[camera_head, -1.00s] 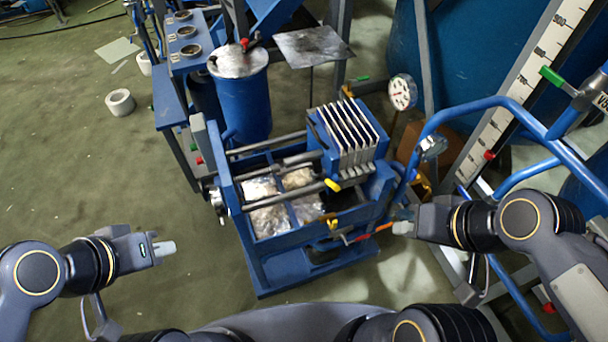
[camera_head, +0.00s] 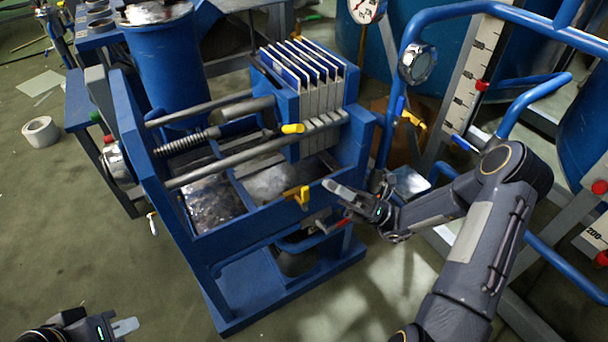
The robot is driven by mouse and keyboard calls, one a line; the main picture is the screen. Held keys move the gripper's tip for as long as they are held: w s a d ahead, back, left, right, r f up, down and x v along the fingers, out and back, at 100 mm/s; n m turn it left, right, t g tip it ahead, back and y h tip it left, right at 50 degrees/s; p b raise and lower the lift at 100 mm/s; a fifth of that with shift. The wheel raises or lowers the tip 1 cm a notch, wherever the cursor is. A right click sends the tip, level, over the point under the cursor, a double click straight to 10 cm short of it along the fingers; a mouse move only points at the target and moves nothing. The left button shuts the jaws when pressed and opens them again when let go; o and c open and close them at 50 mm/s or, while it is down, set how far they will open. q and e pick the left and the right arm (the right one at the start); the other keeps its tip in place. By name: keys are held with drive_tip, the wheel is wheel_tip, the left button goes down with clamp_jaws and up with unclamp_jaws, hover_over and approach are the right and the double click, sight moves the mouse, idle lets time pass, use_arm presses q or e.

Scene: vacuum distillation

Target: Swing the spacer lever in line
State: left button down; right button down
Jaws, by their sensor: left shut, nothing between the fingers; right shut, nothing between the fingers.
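The blue press frame (camera_head: 130,150) stands in the middle with several pale upright plates (camera_head: 312,85) at its right end. A yellow lever (camera_head: 292,128) sits on the near side bar in front of the plates. I cannot tell for certain which one is the spacer lever. My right gripper (camera_head: 335,187) is shut and empty, just right of the front yellow handle, with an apparent small gap. My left gripper (camera_head: 132,325) is shut and empty at the lower left, away from the press.
A blue tubular rail (camera_head: 408,45) with a gauge (camera_head: 417,64) rises to the right of the press. A blue cylinder (camera_head: 165,70) stands behind it. A white roll (camera_head: 41,132) lies on the floor at left. The floor at front left is clear.

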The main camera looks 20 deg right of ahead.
use_arm(q)
drive_tip(key=shift+f+b, duration=1.15)
drive_tip(key=shift+f, duration=0.55)
use_arm(e)
drive_tip(key=w+a+r+m+t, duration=0.2)
drive_tip(key=w+a+r, duration=0.3)
drive_tip(key=w+r, duration=0.1)
drive_tip(key=shift+w+r+m+t, duration=0.3)
drive_tip(key=shift+r+t, duration=0.1)
drive_tip(key=shift+r, duration=0.35)
use_arm(q)
drive_tip(key=shift+r, duration=0.1)
